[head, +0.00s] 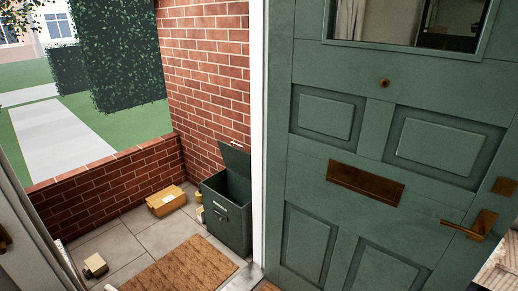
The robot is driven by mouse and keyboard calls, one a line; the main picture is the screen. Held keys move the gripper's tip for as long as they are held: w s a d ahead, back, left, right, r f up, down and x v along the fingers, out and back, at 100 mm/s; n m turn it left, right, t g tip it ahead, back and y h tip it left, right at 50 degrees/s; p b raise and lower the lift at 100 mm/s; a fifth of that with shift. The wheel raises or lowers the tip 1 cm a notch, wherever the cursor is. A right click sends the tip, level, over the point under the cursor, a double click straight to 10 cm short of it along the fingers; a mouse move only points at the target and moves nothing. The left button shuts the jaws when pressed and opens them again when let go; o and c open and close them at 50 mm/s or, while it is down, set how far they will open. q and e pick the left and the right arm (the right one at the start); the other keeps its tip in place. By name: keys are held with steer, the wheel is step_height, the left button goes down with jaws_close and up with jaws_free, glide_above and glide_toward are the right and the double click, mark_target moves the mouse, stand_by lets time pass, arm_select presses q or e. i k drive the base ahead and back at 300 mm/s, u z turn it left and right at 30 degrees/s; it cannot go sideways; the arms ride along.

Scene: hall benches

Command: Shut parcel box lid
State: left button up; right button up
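The parcel box (229,224) is a dark green box standing on the porch floor, against the brick wall and beside the white door frame. Its lid (236,160) is open, raised and tilted up at the back of the box near the wall. The box's dark opening shows below the lid; what lies inside cannot be made out. The door frame borders the box on its right side. Neither of my grippers shows in the head view.
A green door (340,140) with a brass handle (475,226) fills the right side. A cardboard parcel (166,201) lies left of the box. A brown doormat (180,269) lies in front. A small beige object (95,265) sits farther left. A low brick wall (110,182) edges the porch.

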mark_target(238, 161)
steer(key=u, duration=0.2)
steer(key=i, duration=1.4)
steer(key=z, duration=0.5)
steer(key=i, duration=1.45)
steer(key=z, duration=0.6)
